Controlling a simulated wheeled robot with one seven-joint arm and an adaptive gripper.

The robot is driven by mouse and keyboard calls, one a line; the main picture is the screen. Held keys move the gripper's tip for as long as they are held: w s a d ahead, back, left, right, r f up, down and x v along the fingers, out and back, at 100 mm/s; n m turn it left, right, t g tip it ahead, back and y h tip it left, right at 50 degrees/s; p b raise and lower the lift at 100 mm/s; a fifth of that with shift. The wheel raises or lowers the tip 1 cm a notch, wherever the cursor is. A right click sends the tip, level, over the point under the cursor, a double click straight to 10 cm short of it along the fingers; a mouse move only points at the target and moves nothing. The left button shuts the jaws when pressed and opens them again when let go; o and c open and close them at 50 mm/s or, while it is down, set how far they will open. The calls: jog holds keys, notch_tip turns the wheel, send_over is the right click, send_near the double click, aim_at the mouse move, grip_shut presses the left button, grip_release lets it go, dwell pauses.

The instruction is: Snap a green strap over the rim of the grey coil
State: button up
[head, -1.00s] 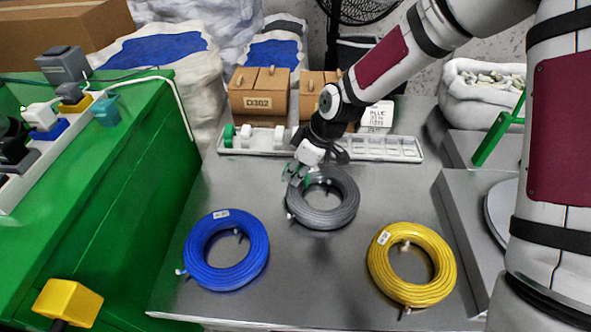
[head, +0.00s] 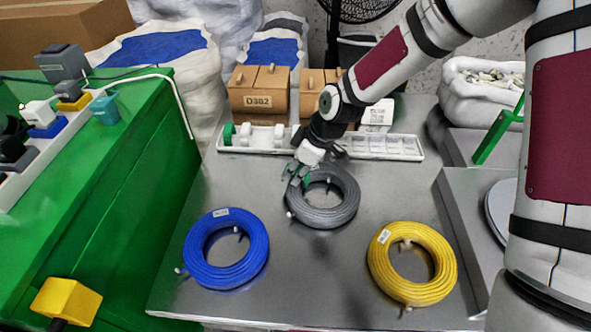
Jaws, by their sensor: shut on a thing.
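The grey coil (head: 338,214) lies flat on the metal table, behind and between the blue and yellow coils. My gripper (head: 297,180) points down at the coil's far left rim. It is shut on a small green strap (head: 306,181), which shows only in part between the fingers. The strap is at or just above the rim; I cannot tell whether it touches or sits over it. The far part of the coil is partly hidden by my gripper and wrist.
A blue coil (head: 258,262) lies front left and a yellow coil (head: 446,262) front right. A white tray (head: 392,148) with a green spool (head: 228,134) and white pieces runs behind. Cardboard boxes (head: 258,92) stand behind it. Bare table lies between the coils.

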jog(key=o, duration=0.5)
jog(key=o, duration=0.5)
jog(key=shift+o, duration=0.2)
jog(key=shift+r, duration=0.1)
jog(key=shift+r+p, duration=2.45)
jog(key=shift+r, duration=1)
